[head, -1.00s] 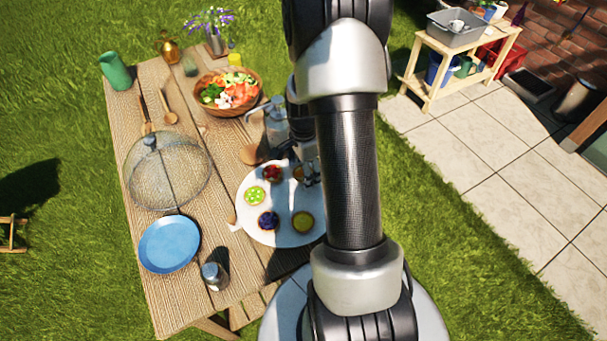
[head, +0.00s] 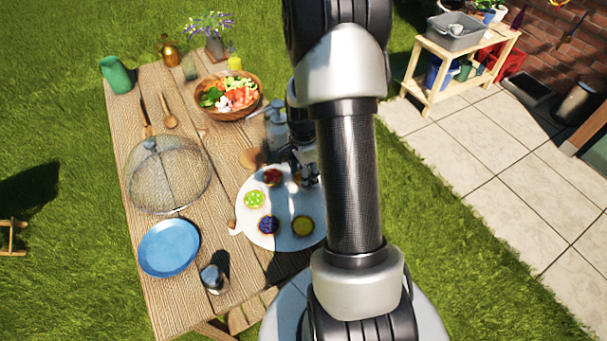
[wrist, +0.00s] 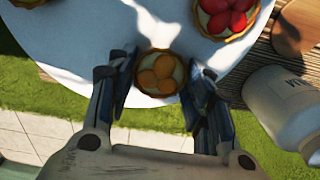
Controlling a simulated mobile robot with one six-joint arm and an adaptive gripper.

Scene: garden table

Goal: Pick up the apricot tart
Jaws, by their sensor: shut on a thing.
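The apricot tart (wrist: 160,73), a small round crust with orange apricot pieces, sits between the fingers of my gripper (wrist: 160,80) in the wrist view. My gripper is shut on it, one finger at each side. In the head view my gripper (head: 308,176) is over the right back part of the white round board (head: 284,243), and my arm hides most of the tart. I cannot tell how far the tart is above the board.
A red-topped tart (head: 272,176), a green tart (head: 254,199), a dark berry tart (head: 268,225) and a yellow tart (head: 303,225) stay on the board. A pale lettered container (wrist: 288,105) stands close to the right. A mesh dome (head: 168,175) and blue plate (head: 169,247) are left.

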